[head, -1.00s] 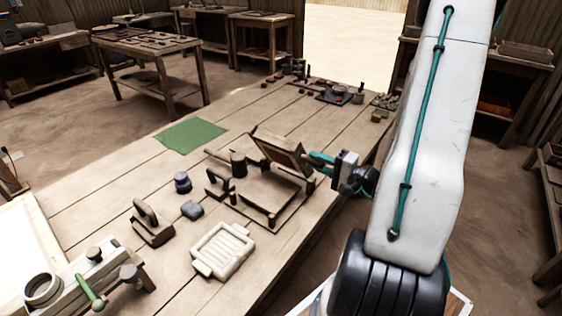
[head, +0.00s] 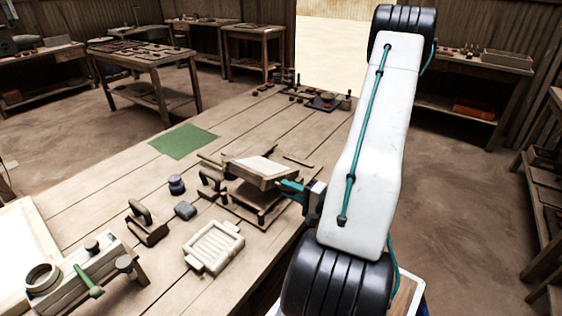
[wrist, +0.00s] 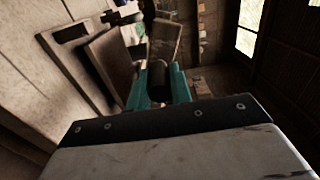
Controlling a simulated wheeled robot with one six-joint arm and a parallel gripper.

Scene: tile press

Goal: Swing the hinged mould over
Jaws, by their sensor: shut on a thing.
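The hinged mould (head: 262,168), a pale flat panel with a dark wooden frame, is tilted at a shallow angle above its wooden base frame (head: 245,208) on the bench. My gripper (head: 290,187) reaches it from the right, at its right edge. In the wrist view, the teal fingers (wrist: 158,88) are shut on a dark rounded handle (wrist: 157,72). The hinge itself is not clear in either view.
A dark handled block (head: 147,225), a grey lump (head: 185,210) and a dark knob (head: 176,184) stand left. A green mat (head: 183,141) lies behind, with bare bench around it.

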